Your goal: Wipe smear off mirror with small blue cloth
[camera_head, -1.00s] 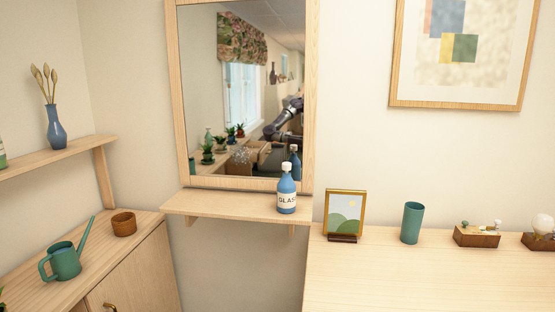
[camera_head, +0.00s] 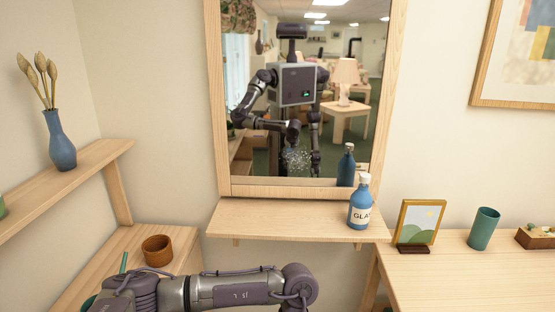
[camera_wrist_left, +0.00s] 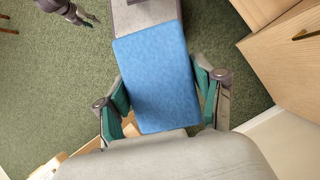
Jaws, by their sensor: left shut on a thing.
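The wood-framed mirror (camera_head: 213,110) hangs on the wall in the head view. A whitish speckled smear (camera_head: 298,159) shows low on its glass, over my reflection. In the left wrist view the small blue cloth (camera_wrist_left: 155,70) is a flat rectangle between the teal pads of my left gripper (camera_wrist_left: 162,92), which is shut on it. In the head view my left arm crosses the bottom edge, below the mirror shelf; its gripper is not directly visible there. My right gripper (camera_wrist_left: 76,14) appears small at the top left of the wrist view; its jaw state is unclear.
A shelf (camera_head: 275,218) juts out under the mirror, with a blue glass-cleaner bottle (camera_head: 361,205) at its right. A picture frame (camera_head: 419,223) and green cup (camera_head: 484,228) stand on the right-hand table. A brown pot (camera_head: 157,250) and blue vase (camera_head: 60,140) are left.

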